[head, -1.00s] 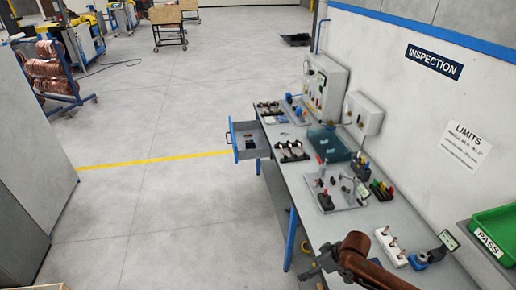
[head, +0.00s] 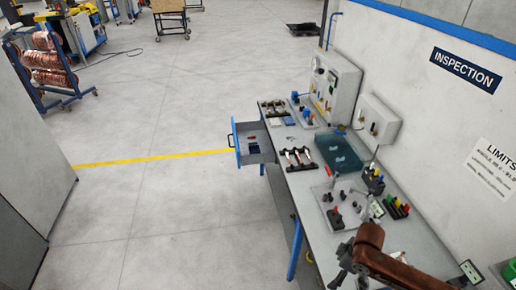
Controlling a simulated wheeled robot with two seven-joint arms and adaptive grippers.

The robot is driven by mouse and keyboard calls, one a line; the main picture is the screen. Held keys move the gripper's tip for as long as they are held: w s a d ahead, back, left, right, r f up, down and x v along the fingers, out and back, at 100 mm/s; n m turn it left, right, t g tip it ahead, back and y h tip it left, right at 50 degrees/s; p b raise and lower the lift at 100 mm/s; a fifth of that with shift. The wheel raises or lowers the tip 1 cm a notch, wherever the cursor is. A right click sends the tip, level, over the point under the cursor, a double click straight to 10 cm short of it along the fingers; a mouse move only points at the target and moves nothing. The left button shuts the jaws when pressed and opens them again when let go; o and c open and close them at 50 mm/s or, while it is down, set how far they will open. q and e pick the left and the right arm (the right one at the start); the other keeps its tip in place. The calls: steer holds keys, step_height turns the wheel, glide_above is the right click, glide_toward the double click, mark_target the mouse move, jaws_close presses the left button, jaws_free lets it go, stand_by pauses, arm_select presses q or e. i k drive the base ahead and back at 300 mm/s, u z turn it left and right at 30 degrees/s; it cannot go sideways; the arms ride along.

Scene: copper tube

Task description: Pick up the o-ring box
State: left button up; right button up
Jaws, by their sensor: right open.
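I cannot say for certain which thing is the o-ring box. A small dark blue item (head: 254,149) lies in the open grey drawer (head: 262,156), which sticks out from the left side of the bench. A translucent teal box (head: 338,152) stands on the bench top near the wall. My right gripper (head: 337,281) is open at the bottom of the head view, over the near part of the bench and well short of both. My left gripper is not in view.
The bench (head: 300,181) holds racks of tubes (head: 299,159), a fixture plate (head: 340,205) and coloured-handled tools (head: 396,206). Grey boxes (head: 379,121) stand along the wall. The floor (head: 150,210) left of the bench is clear.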

mark_target(255, 149)
steer(key=i, duration=0.95)
steer(key=u, duration=0.75)
steer(key=i, duration=0.95)
steer(key=u, duration=0.7)
steer(key=i, duration=1.55)
steer(key=z, duration=0.8)
steer(key=i, duration=0.95)
steer(key=z, duration=0.95)
